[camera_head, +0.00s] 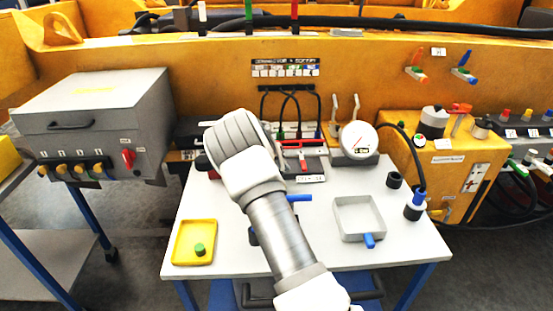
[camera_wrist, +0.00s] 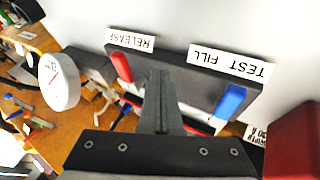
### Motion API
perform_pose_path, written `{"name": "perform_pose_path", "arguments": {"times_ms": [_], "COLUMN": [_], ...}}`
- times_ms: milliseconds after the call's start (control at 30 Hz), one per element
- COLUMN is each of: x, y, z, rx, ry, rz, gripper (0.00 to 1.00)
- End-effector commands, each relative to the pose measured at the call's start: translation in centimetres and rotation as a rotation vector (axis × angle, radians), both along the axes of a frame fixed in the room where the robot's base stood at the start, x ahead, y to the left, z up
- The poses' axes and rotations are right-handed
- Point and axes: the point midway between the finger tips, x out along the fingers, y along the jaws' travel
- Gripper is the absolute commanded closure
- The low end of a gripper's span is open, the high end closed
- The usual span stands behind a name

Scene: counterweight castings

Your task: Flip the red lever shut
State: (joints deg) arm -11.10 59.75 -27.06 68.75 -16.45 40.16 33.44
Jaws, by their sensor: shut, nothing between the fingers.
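The red lever (camera_wrist: 121,67) shows in the wrist view left of my gripper, beside the label "RELEASE" (camera_wrist: 131,40). It sits on the edge of a dark block (camera_wrist: 186,78) and is tilted. A blue lever (camera_wrist: 231,102) is on the same block, right of my gripper, by the label "TEST FILL" (camera_wrist: 232,61). My gripper (camera_wrist: 160,88) is shut and empty, in front of the block between the levers. I cannot tell whether it touches anything. In the head view my arm hides the fingers; red parts (camera_head: 303,159) and a blue handle (camera_head: 299,198) show beside it.
A round gauge (camera_head: 358,140) stands right of the block; it also shows in the wrist view (camera_wrist: 59,82). The white table (camera_head: 325,256) holds a yellow tray (camera_head: 193,257), a grey tray (camera_head: 341,234) and a blue-topped plug (camera_head: 415,206). A grey box (camera_head: 95,115) stands left.

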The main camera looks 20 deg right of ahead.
Motion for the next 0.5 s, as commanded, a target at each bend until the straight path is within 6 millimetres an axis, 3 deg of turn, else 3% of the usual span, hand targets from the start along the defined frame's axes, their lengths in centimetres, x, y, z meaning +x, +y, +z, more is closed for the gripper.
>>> {"name": "perform_pose_path", "arguments": {"times_ms": [33, 200, 500], "x": [-0.4, -0.9, -1.1], "y": [-1.1, -2.9, -3.4], "z": [0.5, 0.5, 0.4], "rx": [0.000, 0.000, 0.000], "ry": [-0.002, -0.003, -0.002], "rz": [-0.006, -0.003, -0.002], "gripper": [1.00, 1.00, 1.00]}}
